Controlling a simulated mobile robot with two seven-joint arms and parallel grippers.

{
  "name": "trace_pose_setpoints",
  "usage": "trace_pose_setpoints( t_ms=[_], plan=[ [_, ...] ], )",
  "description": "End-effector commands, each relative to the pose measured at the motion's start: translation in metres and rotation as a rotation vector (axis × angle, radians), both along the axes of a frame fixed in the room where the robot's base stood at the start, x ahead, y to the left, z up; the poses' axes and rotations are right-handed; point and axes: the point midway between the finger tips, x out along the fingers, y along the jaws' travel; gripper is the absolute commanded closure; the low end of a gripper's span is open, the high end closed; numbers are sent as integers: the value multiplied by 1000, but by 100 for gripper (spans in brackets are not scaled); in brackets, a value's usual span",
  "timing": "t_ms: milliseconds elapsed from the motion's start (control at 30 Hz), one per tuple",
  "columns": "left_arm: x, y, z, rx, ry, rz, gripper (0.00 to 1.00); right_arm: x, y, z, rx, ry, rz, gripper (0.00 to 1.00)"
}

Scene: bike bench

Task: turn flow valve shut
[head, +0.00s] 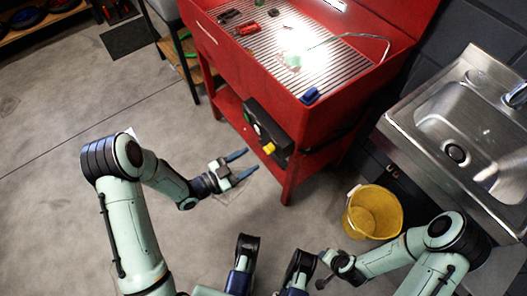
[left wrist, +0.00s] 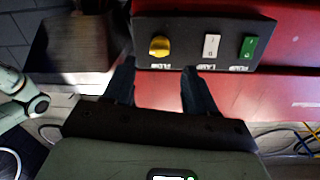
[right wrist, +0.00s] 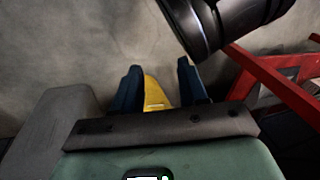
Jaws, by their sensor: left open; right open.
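The flow valve is a yellow knob (head: 268,148) on a black control box (head: 262,122) on the front of the red bench. In the left wrist view the knob (left wrist: 159,46) is on the box (left wrist: 200,62), beside a white switch (left wrist: 211,45) and a green switch (left wrist: 249,46). My left gripper (head: 251,160) is open and empty, its fingers pointing toward the knob but apart from it. In the left wrist view the fingertips (left wrist: 158,72) are just below the knob. My right gripper (right wrist: 159,68) is open and empty, low by the yellow bucket.
The yellow bucket (head: 374,213) stands on the floor; part of it shows between my right fingers (right wrist: 154,94). A steel sink (head: 470,130) is on the right. The red bench (head: 235,70) holds a lit grille with small tools and a blue item (head: 310,96).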

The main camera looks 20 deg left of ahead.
Motion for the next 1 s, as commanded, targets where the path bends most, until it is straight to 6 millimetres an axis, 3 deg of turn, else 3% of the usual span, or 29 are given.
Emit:
trace_pose_setpoints(
  t_ms=[300, 733, 767, 900, 933, 1000],
  plan=[
    [41, -36, -1, -1, 1, -1, 44, -19, -3, -18, 4, 64, -4, 57],
    [49, -43, -1, -1, 3, 1, 44, -23, -3, -20, 5, 79, -5, 57],
    [49, -43, -1, -1, 3, 1, 47, -23, -3, -20, 5, 79, -5, 57],
    [49, -43, -1, -1, 3, 1, 93, -23, -3, -20, 5, 79, -5, 57],
    [49, -43, -1, -1, 3, 1, 98, -23, -3, -20, 5, 79, -5, 57],
    [49, -43, -1, -1, 3, 2, 98, -23, -3, -20, 5, 78, -5, 57]
  ],
)
